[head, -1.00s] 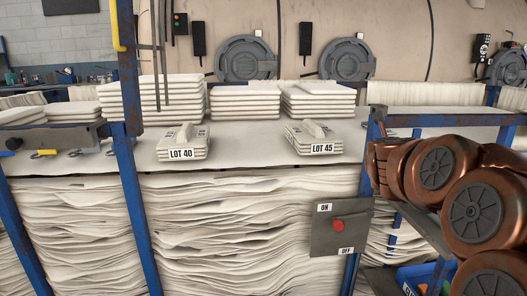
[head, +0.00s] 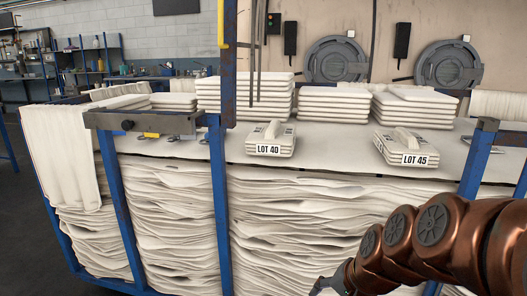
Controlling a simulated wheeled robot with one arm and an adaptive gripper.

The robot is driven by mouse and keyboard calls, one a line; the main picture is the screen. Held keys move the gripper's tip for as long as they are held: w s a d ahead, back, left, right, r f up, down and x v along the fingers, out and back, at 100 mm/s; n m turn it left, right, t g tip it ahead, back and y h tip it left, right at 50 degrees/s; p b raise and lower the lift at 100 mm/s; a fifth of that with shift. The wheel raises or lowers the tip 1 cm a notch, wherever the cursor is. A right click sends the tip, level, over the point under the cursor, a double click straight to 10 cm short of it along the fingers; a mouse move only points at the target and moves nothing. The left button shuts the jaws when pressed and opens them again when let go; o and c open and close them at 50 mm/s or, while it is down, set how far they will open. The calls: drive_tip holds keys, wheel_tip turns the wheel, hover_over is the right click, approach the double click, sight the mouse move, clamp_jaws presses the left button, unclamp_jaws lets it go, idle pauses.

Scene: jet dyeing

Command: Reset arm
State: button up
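My copper-coloured arm fills the lower right of the head view. At its lower end a small grey part, seemingly my gripper (head: 326,285), shows at the bottom edge. It is mostly cut off, so its fingers cannot be made out. It is low in front of the stacked white cloth (head: 290,225), and I cannot tell whether it touches it. No held object is visible.
The LOT 40 bundle (head: 270,140) and LOT 45 bundle (head: 407,147) lie on the cloth-covered top. Blue posts (head: 218,200) stand along the cart's front. Folded white stacks (head: 332,104) are behind. Dark floor (head: 30,240) is open at left.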

drive_tip(key=s+d+f+n+g+h, duration=0.2)
drive_tip(key=s+f+n+g, duration=0.15)
drive_tip(key=s, duration=0.65)
drive_tip(key=s+d+f+n+g+h, duration=0.15)
drive_tip(key=s+n+g, duration=0.25)
drive_tip(key=s, duration=0.7)
wheel_tip(320, 180, up, 26)
drive_tip(key=d+t+p, duration=0.1)
drive_tip(key=p, duration=2.4)
drive_tip(key=shift+s+r, duration=0.2)
drive_tip(key=shift+s, duration=0.05)
drive_tip(key=shift+t+y, duration=0.25)
